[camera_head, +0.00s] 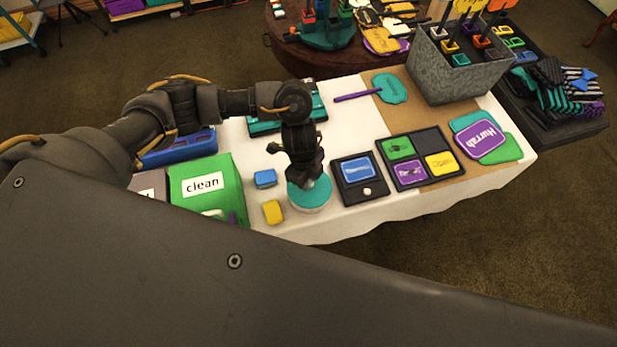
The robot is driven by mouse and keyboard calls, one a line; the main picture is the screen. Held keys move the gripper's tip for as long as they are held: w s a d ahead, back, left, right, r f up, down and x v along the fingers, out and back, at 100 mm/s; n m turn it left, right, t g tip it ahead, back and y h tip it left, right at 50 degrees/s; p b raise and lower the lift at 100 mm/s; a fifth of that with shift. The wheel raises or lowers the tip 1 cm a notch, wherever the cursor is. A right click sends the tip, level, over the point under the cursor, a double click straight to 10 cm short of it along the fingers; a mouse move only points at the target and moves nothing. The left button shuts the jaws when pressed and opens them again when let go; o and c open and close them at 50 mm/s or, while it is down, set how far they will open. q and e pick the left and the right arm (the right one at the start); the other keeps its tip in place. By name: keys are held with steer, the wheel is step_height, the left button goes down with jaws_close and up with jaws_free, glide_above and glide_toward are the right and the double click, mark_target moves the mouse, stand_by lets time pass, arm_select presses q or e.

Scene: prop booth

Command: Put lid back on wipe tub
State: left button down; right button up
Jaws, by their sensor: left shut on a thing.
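My left gripper (309,181) points down over a round teal lid (302,197) near the front edge of the white-covered table, and is shut on it. The white wipe tub (316,210) shows as a thin pale rim just under the lid. From this height I cannot tell whether the lid rests on the tub or is slightly above it. The fingertips are partly hidden by the gripper body. My right gripper is not in view.
A blue block (265,178) and a yellow block (272,212) lie left of the tub. A green "clean" box (207,205) stands further left. A black tray with a blue pad (357,170) is close on the right. A grey bin (455,82) stands at the back right.

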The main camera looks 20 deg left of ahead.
arm_select(q)
steer(key=shift+a+p, duration=0.1)
steer(key=shift+p, duration=0.4)
stand_by(1.0)
steer(key=shift+f, duration=0.15)
stand_by(0.9)
steer(key=shift+p, duration=0.4)
stand_by(0.3)
steer(key=c, duration=0.7)
jaws_free()
step_height(320, 180, up, 7)
steer(key=p, duration=0.7)
steer(key=shift+p, duration=0.35)
